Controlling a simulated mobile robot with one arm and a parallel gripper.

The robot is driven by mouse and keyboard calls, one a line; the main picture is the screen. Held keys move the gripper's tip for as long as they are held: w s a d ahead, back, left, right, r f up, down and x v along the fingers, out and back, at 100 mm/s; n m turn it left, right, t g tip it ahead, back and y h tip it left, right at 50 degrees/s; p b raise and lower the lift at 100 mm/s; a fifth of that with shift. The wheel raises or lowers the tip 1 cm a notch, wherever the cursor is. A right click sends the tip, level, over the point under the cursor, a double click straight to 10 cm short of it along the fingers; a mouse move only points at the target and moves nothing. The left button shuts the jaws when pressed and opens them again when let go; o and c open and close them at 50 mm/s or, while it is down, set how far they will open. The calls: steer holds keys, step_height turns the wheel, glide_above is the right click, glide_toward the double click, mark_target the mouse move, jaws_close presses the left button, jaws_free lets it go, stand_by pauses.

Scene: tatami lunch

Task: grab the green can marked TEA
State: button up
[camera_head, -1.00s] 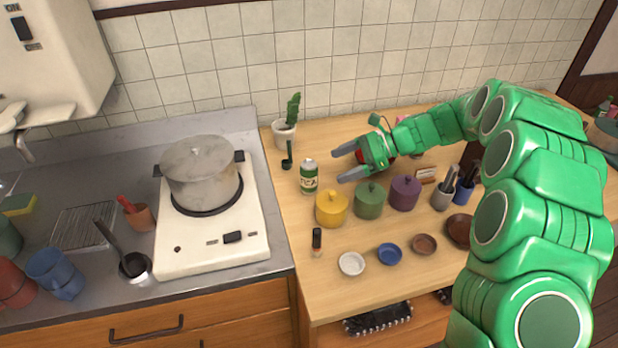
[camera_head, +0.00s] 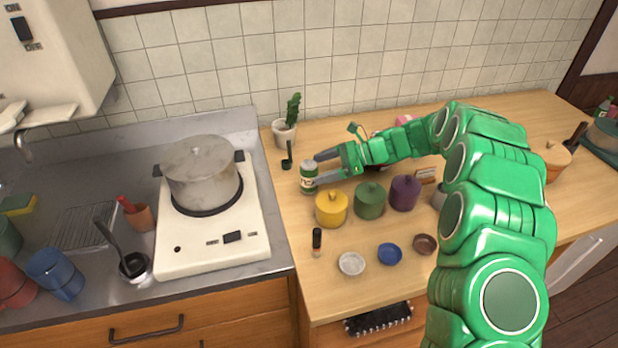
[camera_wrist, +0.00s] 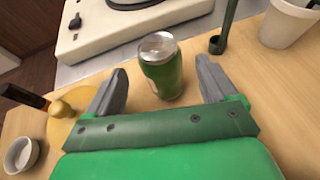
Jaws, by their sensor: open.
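The green can (camera_head: 309,178) stands upright on the wooden counter, with a pale label band and a silver top. It also shows in the wrist view (camera_wrist: 162,70), ahead of and between the two grey fingers. My gripper (camera_head: 317,167) is open, its fingertips at the can from the right. In the wrist view my gripper (camera_wrist: 158,85) has a finger on each side of the can, with a gap showing on both sides. The word on the label cannot be read here.
A yellow lidded pot (camera_head: 331,208) stands just in front of the can, with a green pot (camera_head: 369,201) and a purple pot (camera_head: 405,192) to its right. A dark ladle (camera_head: 288,157) and potted cactus (camera_head: 286,128) are behind. The stove (camera_head: 210,255) is left.

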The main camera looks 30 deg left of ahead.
mark_target(309, 164)
steer(key=x, duration=0.4)
steer(key=shift+s+a+r, duration=0.1)
steer(key=shift+a+r, duration=0.15)
steer(key=shift+a, duration=0.05)
steer(key=shift+c, duration=0.2)
steer(key=c, duration=1)
steer(key=shift+r, duration=0.1)
step_height(309, 164, up, 4)
steer(key=shift+s+d+f, duration=0.1)
steer(key=shift+d+f, duration=0.05)
steer(key=shift+f, duration=0.05)
steer(key=s+d+r, duration=0.9)
steer(key=s, duration=0.1)
steer(key=shift+s+r, duration=0.1)
steer(key=shift+s, duration=0.05)
